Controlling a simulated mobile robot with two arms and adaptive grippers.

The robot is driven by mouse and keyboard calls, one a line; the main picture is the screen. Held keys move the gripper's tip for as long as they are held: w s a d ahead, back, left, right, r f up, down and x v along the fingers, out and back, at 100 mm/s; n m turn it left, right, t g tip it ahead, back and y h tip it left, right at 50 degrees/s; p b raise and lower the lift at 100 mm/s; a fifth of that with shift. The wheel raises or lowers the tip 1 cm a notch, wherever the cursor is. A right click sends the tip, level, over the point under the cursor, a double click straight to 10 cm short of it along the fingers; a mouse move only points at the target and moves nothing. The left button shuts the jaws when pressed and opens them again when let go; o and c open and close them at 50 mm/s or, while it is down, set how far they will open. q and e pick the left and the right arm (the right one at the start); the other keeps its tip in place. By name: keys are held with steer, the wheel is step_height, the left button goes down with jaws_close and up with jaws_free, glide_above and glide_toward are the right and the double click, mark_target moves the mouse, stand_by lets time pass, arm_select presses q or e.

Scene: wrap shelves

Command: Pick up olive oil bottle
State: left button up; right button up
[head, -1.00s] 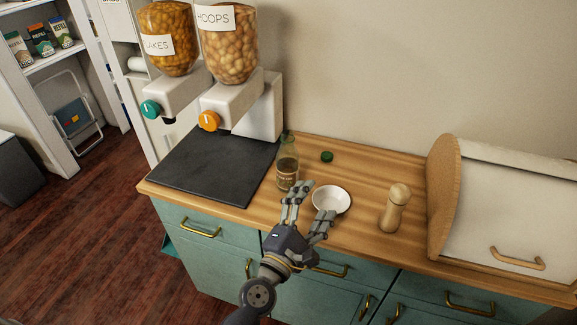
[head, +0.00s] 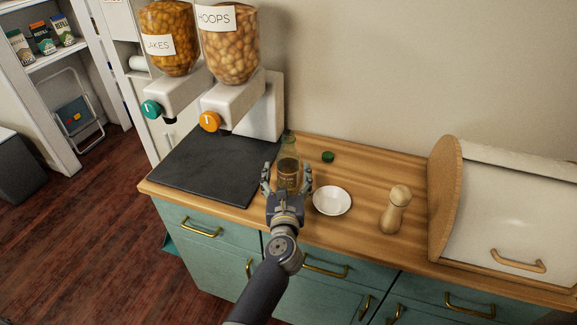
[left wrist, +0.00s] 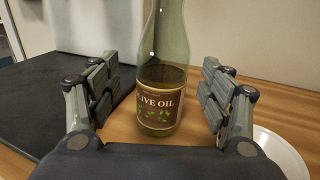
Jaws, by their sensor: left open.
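The olive oil bottle (head: 288,168) stands upright on the wooden counter, beside the right edge of the dark mat. It is greenish glass with a brown label. In the left wrist view the bottle (left wrist: 160,95) stands between the spread fingers, its label reading "OLIVE OIL" partly. My left gripper (head: 286,182) is open, with one finger on each side of the bottle. In the left wrist view there is a visible gap between the bottle and each finger of the gripper (left wrist: 160,98). The bottle's top lies outside that view. My right gripper is not in view.
Two dispensers (head: 232,95) rise behind the dark mat (head: 215,165).

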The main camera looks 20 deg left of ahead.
mark_target(288, 169)
arm_select(q)
steer(key=x, duration=0.4)
steer(key=shift+w+d+r+p, duration=0.1)
steer(key=shift+d+r+p, duration=0.1)
steer(key=shift+p, duration=0.15)
steer(key=shift+w+a+f, duration=0.15)
steer(key=shift+w, duration=0.4)
steer(key=shift+c, duration=0.6)
steer(key=c, duration=1.4)
steer(key=shift+c, duration=0.2)
steer(key=shift+r, duration=0.35)
